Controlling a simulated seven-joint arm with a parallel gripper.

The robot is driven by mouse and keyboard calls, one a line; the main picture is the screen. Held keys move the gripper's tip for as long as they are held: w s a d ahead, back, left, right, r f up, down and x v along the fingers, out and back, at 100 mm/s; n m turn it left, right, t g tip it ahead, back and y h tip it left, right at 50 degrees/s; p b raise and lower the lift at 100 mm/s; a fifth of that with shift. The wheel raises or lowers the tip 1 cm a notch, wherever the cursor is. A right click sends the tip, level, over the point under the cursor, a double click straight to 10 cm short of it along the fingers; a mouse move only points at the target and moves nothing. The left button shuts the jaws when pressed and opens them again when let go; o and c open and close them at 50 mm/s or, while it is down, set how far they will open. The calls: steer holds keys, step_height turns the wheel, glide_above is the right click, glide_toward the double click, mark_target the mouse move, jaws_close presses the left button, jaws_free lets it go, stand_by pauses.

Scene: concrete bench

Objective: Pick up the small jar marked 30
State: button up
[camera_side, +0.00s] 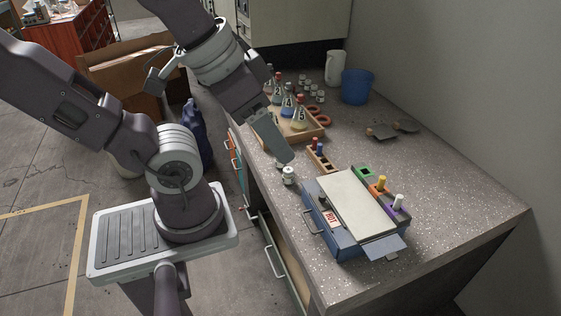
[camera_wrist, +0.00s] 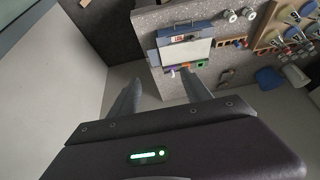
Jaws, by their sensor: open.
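A small white jar (camera_side: 288,175) with a grey lid stands near the bench's front edge, left of the blue box. A second one is partly hidden just behind it. Two small jars (camera_wrist: 230,15) show at the top of the wrist view. Several more small jars (camera_side: 312,91) stand at the back of the bench. The markings are too small to read, so I cannot tell which is 30. My gripper (camera_side: 284,157) appears just above and behind the front jar in the side view. In the wrist view my gripper (camera_wrist: 160,76) has its fingers apart with nothing between them.
A blue box (camera_side: 331,232) with a pale top stands beside the front jar. A wooden block (camera_side: 321,159) with coloured pegs and a wooden tray (camera_side: 312,131) of flasks stand behind. A blue bucket (camera_side: 357,86) is farther back.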

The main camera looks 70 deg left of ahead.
steer(key=w+a+f+n+t+y, duration=0.15)
steer(key=w+a, duration=0.35)
steer(key=w, duration=0.5)
steer(key=w+a+f+n+y, duration=0.1)
steer(key=w+a+f+n, duration=0.15)
steer(key=w+a, duration=0.45)
steer(key=w+a+f+n+y, duration=0.2)
steer(key=w+a+f, duration=0.6)
steer(key=w+a, duration=0.1)
steer(key=a+f+n+t+y, duration=0.1)
steer(key=a+f+n+y, duration=0.1)
steer(key=a+f, duration=0.8)
steer(key=s+a+f+y, duration=0.1)
steer(key=s+f, duration=0.3)
steer(key=f, duration=0.1)
steer(key=s+a+f+n+y, duration=0.1)
steer(key=s+a+f, duration=0.1)
steer(key=s+f, duration=0.2)
steer(key=s+a+f+n+y, duration=0.1)
steer(key=s+a+f, duration=0.1)
steer(key=s+f, duration=0.3)
steer(key=shift+a+f+t+y, duration=0.1)
steer(key=shift+f+t+y, duration=0.2)
steer(key=shift+f, duration=0.2)
steer(key=shift+a+f, duration=0.15)
steer(key=x, duration=0.6)
steer(key=shift+w+a, duration=0.2)
steer(key=shift+w, duration=0.1)
jaws_close()
